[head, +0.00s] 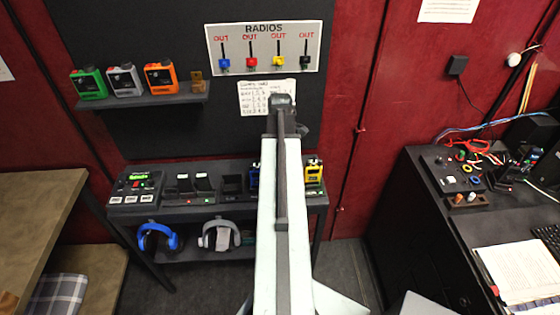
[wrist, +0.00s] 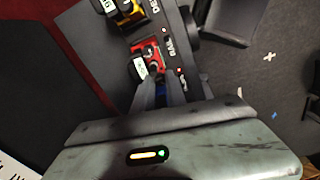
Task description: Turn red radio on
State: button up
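The red radio (wrist: 146,59), with a white label and a dark knob or antenna on top, sits in the charger rack in the wrist view. In the head view it is hidden behind my arm. My gripper (wrist: 176,78) is beside the red radio, with its two fingers apart. A blue piece (wrist: 175,91), seemingly the blue radio, shows between the fingers. I cannot tell whether the fingers touch the red radio.
The yellow radio (head: 314,172) stands to the right on the rack, and the blue radio (head: 254,175) to the left, partly covered by my arm. A shelf (head: 150,103) holds several devices. A black desk (head: 425,215) stands at right.

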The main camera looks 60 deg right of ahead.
jog(key=shift+o, duration=1.2)
jog(key=shift+r, duration=0.15)
notch_tip(320, 180, up, 8)
jog(key=p, duration=0.8)
jog(key=shift+d, duration=0.1)
jog(key=shift+f, duration=0.25)
